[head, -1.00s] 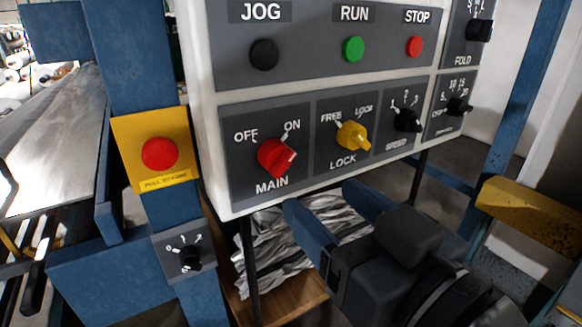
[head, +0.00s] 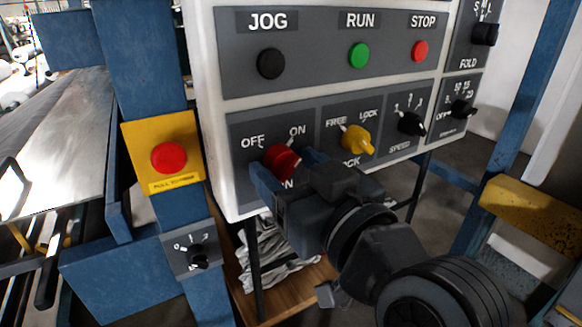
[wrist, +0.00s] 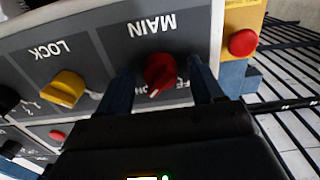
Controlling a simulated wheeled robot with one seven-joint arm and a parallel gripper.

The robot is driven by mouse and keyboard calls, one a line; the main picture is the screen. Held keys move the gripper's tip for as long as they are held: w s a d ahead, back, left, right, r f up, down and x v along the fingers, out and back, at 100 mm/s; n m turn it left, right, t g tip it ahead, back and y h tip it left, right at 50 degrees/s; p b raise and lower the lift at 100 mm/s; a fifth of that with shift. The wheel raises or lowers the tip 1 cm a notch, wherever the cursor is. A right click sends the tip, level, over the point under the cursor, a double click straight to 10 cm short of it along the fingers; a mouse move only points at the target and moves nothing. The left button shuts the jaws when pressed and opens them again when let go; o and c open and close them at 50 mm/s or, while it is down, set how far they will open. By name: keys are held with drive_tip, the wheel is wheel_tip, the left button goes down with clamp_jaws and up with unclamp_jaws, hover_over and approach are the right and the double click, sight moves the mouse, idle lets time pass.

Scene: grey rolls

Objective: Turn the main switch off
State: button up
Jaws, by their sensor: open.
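The red main switch knob (head: 281,161) is on the lower panel, partly hidden by my gripper in the head view. Its white mark points towards ON. The wrist view shows the panel upside down, with the red knob (wrist: 160,70) between my two blue fingers. My gripper (head: 288,172) is open, with one finger on each side of the knob. I cannot tell whether either finger touches it. The MAIN label is mostly hidden in the head view but readable in the wrist view.
Right of the switch are the yellow lock knob (head: 357,140) and the black speed knob (head: 411,123). Above are black JOG (head: 271,63), green RUN (head: 359,55) and red STOP (head: 420,51) buttons. A red button (head: 169,157) on a yellow plate is at left.

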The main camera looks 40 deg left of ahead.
drive_tip(key=c, duration=1)
drive_tip(key=shift+c, duration=0.2)
drive_tip(key=shift+f+n+b, duration=0.15)
drive_tip(key=shift+n+b, duration=0.15)
drive_tip(key=shift+b, duration=0.25)
drive_tip(key=shift+n+b, duration=8.7)
drive_tip(key=shift+b, duration=0.2)
drive_tip(key=shift+r, duration=0.2)
